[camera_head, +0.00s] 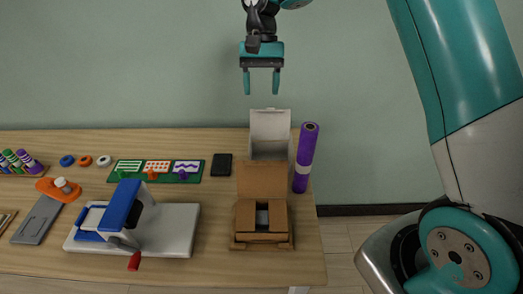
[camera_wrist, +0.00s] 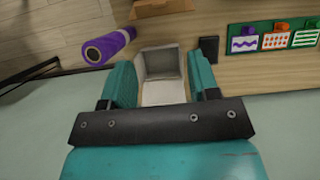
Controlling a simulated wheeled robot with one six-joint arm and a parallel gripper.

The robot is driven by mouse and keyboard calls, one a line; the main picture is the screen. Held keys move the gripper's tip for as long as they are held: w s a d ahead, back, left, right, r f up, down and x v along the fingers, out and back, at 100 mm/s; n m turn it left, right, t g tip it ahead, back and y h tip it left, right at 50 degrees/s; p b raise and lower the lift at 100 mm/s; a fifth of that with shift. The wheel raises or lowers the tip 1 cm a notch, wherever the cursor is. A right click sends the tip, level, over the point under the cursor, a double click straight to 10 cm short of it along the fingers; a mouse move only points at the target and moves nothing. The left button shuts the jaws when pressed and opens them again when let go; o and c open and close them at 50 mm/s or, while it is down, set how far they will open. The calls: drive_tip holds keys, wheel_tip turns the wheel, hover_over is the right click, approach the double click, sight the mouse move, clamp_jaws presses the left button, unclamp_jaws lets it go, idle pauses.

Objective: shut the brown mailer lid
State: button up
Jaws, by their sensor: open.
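The brown mailer (camera_head: 262,236) stands near the right front of the table. Its brown lid (camera_head: 262,181) stands up open at the back, and something grey shows inside. In the wrist view a brown strip of cardboard (camera_wrist: 162,8) shows at the top edge. My gripper (camera_head: 262,92) is open and empty, high above the back of the table and well apart from the mailer. Behind the mailer stands a white box (camera_head: 270,126) with its lid up; in the wrist view the white box (camera_wrist: 160,92) shows between my fingers, farther off.
A purple roll (camera_head: 305,158) stands upright right of the boxes, near the table's right edge. A black phone-like slab (camera_head: 221,165) and a green board (camera_head: 128,171) lie to the left. A blue-and-white press (camera_head: 185,230) with a red-knobbed handle stands left of the mailer.

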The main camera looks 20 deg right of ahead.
sight(262, 163)
drive_tip(key=x, duration=1.7)
drive_tip(key=shift+d+f+p, duration=0.25)
drive_tip(key=shift+f+p, duration=0.1)
clamp_jaws()
